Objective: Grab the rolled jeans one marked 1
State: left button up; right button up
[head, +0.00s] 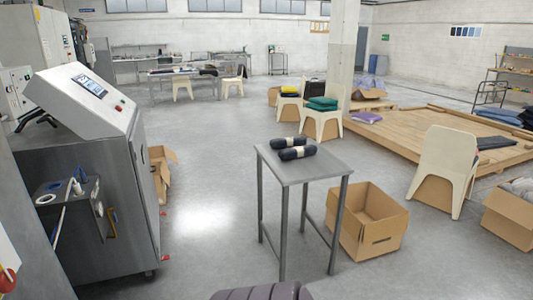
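Two dark rolled jeans lie side by side on a small grey metal table (290,176) in the middle of the head view. The farther roll (288,142) lies a little to the left, and the nearer roll (297,153) lies in front of it. The bands are too small to read, so I cannot tell which one is marked 1. Neither of my grippers is in view.
An open cardboard box (368,222) stands right of the table. A large grey machine (90,170) stands at the left. Cream chairs (445,165) and a low wooden platform (410,130) are at the right. The floor between machine and table is clear.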

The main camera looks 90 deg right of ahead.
aim_at(299, 152)
jog(key=z, duration=3)
jog(key=i+j+z, duration=0.1)
jog(key=i, duration=0.3)
jog(key=i+j+z, duration=0.15)
jog(key=i+j, duration=0.15)
jog(key=i, duration=0.1)
